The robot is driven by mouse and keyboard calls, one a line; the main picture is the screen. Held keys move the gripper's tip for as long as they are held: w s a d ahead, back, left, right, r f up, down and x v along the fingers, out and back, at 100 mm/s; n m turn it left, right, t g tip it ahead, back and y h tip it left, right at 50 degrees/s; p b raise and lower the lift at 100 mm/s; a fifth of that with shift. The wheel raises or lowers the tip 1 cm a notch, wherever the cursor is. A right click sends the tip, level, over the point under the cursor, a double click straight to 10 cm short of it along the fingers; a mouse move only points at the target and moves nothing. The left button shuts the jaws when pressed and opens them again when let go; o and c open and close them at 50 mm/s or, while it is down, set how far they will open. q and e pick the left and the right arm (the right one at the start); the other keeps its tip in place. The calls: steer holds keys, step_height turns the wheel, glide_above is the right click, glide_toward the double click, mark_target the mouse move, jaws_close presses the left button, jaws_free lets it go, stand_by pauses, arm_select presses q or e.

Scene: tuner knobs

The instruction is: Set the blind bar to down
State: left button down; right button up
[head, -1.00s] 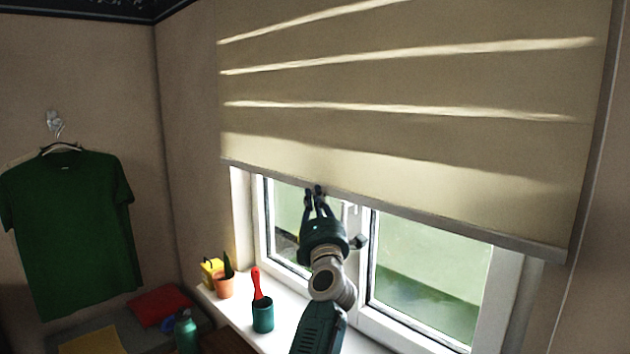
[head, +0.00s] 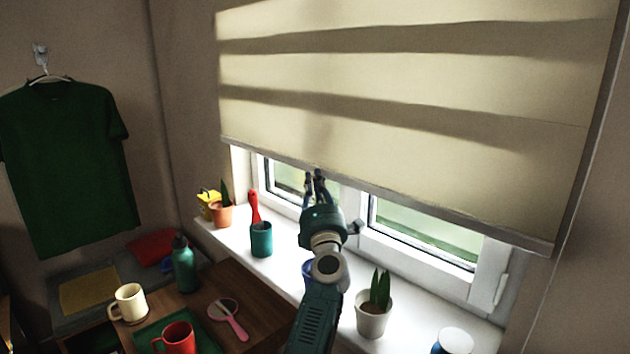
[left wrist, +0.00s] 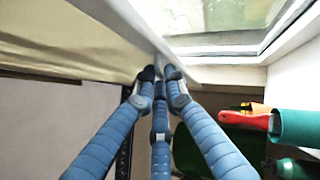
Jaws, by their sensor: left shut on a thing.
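The beige roller blind (head: 400,110) covers the upper part of the window. Its grey blind bar (head: 420,208) runs along the lower edge, a little above the sill, tilted in the picture. My left gripper (head: 315,174) is at the bar's left-middle part, fingers pointing up, shut on the bar. In the left wrist view my left gripper's blue fingers (left wrist: 159,74) close together at the edge of the blind (left wrist: 70,42); the exact contact is partly hidden by the fingertips. My right gripper is not in view.
The white sill (head: 290,268) holds a teal cup with a red-handled tool (head: 261,240), a terracotta pot (head: 221,214), a white potted plant (head: 373,315) and a jar (head: 453,341). A table at lower left carries mugs (head: 130,302) and a green bottle (head: 184,264).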

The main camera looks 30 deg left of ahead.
arm_select(q)
steer(key=c, duration=1.9)
jaws_free()
steer(key=shift+a, duration=0.1)
glide_toward(314, 143)
steer(key=r, duration=0.1)
steer(key=w+a+r, duration=0.1)
steer(key=r, duration=0.1)
steer(key=w+a+r, duration=0.1)
steer(key=r, duration=0.1)
steer(key=shift+a+r, duration=0.2)
steer(key=shift+s, duration=0.1)
